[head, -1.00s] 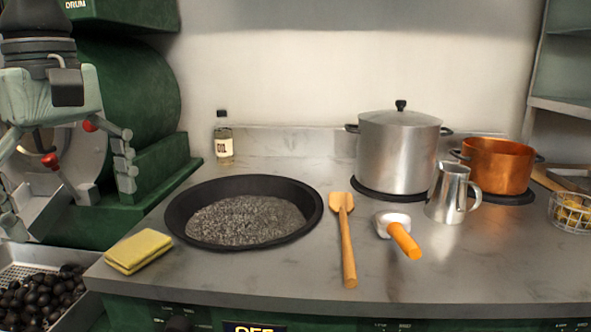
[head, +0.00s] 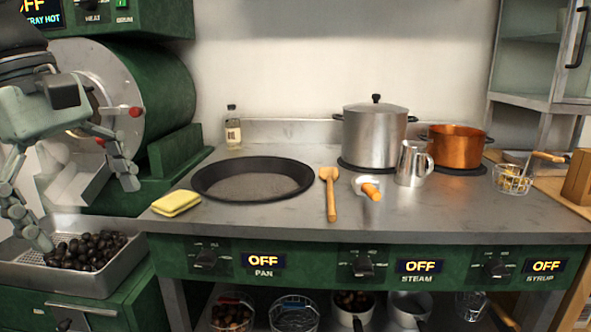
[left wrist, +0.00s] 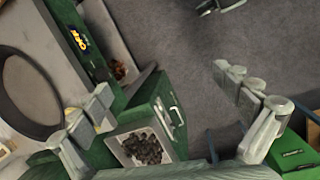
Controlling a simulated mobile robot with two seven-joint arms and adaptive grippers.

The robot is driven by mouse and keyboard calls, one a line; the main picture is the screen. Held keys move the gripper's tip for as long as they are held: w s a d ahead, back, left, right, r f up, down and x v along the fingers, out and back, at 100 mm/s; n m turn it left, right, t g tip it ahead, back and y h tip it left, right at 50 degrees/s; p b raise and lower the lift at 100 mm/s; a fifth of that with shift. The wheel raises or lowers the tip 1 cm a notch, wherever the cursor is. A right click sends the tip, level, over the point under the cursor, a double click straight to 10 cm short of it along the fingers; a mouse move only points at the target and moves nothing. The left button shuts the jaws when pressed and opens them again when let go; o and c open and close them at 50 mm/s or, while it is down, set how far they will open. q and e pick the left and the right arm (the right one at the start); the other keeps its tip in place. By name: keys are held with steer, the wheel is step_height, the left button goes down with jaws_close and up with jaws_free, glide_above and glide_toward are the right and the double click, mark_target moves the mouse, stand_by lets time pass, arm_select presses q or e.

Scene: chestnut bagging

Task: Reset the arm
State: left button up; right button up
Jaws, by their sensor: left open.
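My left gripper (head: 78,205) is at the left of the head view, in front of the green drum machine and above the metal tray. Its fingers are spread wide with nothing between them. In the left wrist view the two fingers (left wrist: 175,110) stand far apart, with the floor and the tray of chestnuts showing below. The chestnuts (head: 85,249) lie dark in the metal tray (head: 128,262).

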arm_select(q)
steer(key=w+a+f+n+t+h, duration=0.3)
steer(key=w+a+n+t+h, duration=0.15)
steer(key=w+n+t, duration=0.4)
steer(key=w+a+f+n+t+h, duration=0.3)
steer(key=w+a+n+t, duration=0.25)
steer(key=n, duration=0.65)
steer(key=s+a+f+n+t+y, duration=0.1)
steer(key=a+f+n+y, duration=0.55)
steer(key=f+n, duration=0.35)
steer(key=a+f+n+t+y, duration=0.1)
steer(key=a+f+n+y, duration=0.5)
steer(key=f+n, duration=0.45)
steer(key=s+d+f+n+g+y, duration=0.15)
steer(key=s+f+n+g, duration=0.35)
steer(key=f, duration=0.6)
steer(key=s+d+f+n+g, duration=0.25)
steer(key=s+f+n, duration=0.35)
steer(key=f, duration=0.6)
steer(key=s+d+f+n+g+h, duration=0.2)
steer(key=s+d+f+g, duration=0.4)
steer(key=s+d+f, duration=0.5)
steer(key=s+d+n, duration=0.1)
steer(key=s+d, duration=0.1)
steer(key=d, duration=0.2)
steer(key=shift+n+h, duration=0.35)
steer(key=shift+n, duration=0.05)
